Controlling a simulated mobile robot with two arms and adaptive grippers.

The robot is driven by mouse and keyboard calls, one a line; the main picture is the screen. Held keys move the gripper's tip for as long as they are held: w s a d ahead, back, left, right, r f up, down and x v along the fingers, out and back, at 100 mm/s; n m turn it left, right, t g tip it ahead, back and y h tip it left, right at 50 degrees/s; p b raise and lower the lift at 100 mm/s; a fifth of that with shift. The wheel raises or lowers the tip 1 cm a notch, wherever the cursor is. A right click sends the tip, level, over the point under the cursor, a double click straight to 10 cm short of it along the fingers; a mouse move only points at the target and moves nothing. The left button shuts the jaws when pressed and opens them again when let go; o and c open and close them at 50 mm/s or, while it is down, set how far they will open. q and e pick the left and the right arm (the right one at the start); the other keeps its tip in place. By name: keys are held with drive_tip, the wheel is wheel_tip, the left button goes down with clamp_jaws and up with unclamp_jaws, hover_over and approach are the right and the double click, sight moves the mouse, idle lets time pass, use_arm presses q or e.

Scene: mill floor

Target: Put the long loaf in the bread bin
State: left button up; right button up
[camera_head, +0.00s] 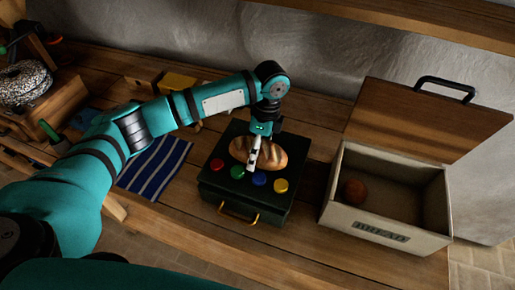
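The long loaf (277,158), brown with pale slashes, lies on top of a dark green box (229,191). My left gripper (253,164) points down at the middle of the loaf and hides part of it. I cannot tell whether its fingers are closed on the loaf or only in front of it. The bread bin (423,243), a cream box marked "BREAD", stands to the right with its wooden lid (424,118) raised. My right gripper is not in view.
Coloured round knobs (259,179) line the green box's front top edge, and a brass handle (238,217) is on its front. A blue striped cloth (156,167) lies to the left. A speckled ring-shaped thing (24,82) sits far left. A shelf (400,22) overhangs the back.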

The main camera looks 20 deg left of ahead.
use_arm(q)
drive_tip(key=c, duration=1.4)
drive_tip(key=shift+r, duration=0.1)
